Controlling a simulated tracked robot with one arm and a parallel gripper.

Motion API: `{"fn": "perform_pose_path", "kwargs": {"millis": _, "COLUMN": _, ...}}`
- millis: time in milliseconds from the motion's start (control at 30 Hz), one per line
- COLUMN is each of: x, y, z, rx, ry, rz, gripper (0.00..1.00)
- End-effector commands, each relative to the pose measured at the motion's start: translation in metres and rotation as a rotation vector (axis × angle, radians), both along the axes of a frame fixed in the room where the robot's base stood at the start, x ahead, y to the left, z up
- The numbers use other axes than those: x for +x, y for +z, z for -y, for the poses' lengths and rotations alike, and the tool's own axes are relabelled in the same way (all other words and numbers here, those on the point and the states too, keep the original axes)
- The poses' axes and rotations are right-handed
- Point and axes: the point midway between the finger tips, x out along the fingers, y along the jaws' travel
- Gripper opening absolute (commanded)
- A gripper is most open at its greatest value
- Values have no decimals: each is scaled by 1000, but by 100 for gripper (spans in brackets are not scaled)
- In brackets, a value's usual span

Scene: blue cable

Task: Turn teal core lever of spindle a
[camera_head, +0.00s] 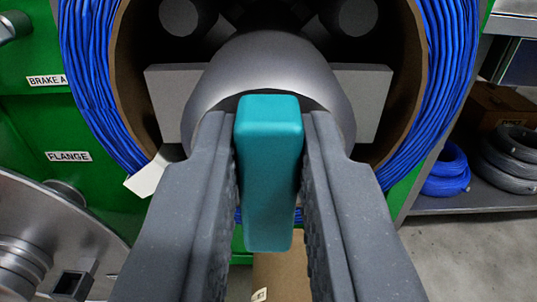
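The teal core lever (272,175) hangs roughly upright at the front of a rounded grey metal hub (275,70), in the middle of the view. My gripper (270,190) has one finger on each side of the lever. The left finger's pad is close to or touching the lever's left side. The right finger also lies close along its right side, and a narrow gap opens lower down. I cannot tell whether the fingers press on it. The blue cable (447,60) is wound around the spool behind the hub.
A green panel (30,120) at left carries labels "BRAKE A" and "FLANGE" (69,157). A grey metal disc (55,235) stands at lower left. Blue (447,172) and grey cable coils (512,160) lie on a shelf at right. A cardboard box (278,275) is below. Open floor shows at lower right.

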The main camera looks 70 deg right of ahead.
Motion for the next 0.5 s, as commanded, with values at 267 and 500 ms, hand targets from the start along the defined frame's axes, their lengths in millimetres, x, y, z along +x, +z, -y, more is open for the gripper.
{"fn": "perform_pose_path", "kwargs": {"millis": 267, "x": -1, "y": -1, "z": 1, "rx": 3, "ry": -4, "rz": 5, "gripper": 0}}
{"fn": "perform_pose_path", "kwargs": {"millis": 500, "x": -3, "y": 1, "z": 4, "rx": 28, "ry": -4, "rz": 77, "gripper": 0}}
